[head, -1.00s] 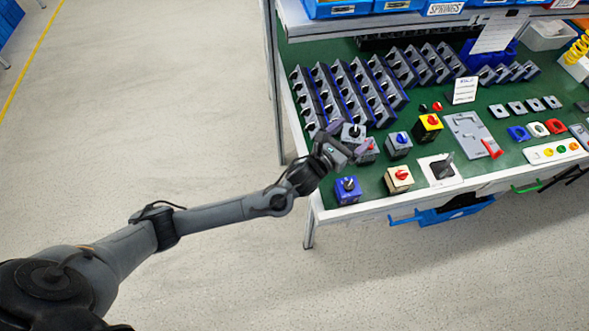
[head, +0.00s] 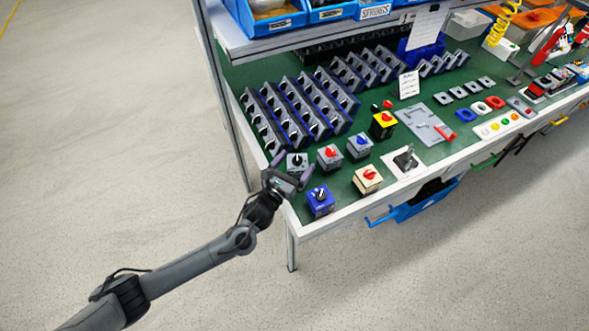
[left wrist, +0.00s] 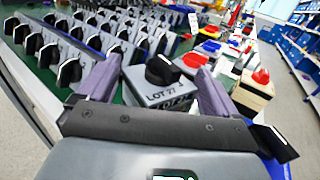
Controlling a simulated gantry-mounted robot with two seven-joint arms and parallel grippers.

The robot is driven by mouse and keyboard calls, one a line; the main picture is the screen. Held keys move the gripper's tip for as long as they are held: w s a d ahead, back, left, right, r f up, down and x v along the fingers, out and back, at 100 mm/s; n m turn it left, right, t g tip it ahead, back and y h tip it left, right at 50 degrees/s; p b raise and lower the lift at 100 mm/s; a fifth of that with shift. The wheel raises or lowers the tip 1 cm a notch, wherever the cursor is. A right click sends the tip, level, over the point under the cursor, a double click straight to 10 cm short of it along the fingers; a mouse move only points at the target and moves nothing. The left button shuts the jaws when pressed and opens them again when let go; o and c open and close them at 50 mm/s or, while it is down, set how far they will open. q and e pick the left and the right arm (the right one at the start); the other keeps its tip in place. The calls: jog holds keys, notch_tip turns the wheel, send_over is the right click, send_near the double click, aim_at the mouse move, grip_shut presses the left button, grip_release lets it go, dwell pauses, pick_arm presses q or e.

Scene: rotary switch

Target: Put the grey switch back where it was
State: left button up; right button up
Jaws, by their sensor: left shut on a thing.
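The grey switch (head: 297,160) is a grey box with a black knob, at the near left corner of the green bench top in the head view. It also shows in the left wrist view (left wrist: 157,92), with "LOT 27" on its face and the knob on top. My left gripper (head: 292,167) is shut on it, with one purple finger on each side. I cannot tell whether its base touches the bench. My right gripper is not in view.
A red-knob grey switch (head: 329,156) stands just right of it, and a blue switch box (head: 320,202) stands nearer the front edge. Rows of grey switches (head: 300,108) fill the bench behind. A cream box with a red knob (head: 368,179) stands further right.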

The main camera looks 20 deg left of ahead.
pick_arm(q)
notch_tip(320, 180, down, 2)
jog(key=shift+f, duration=0.1)
jog(key=shift+f, duration=0.2)
jog(key=o, duration=1.2)
jog(key=shift+r, duration=0.15)
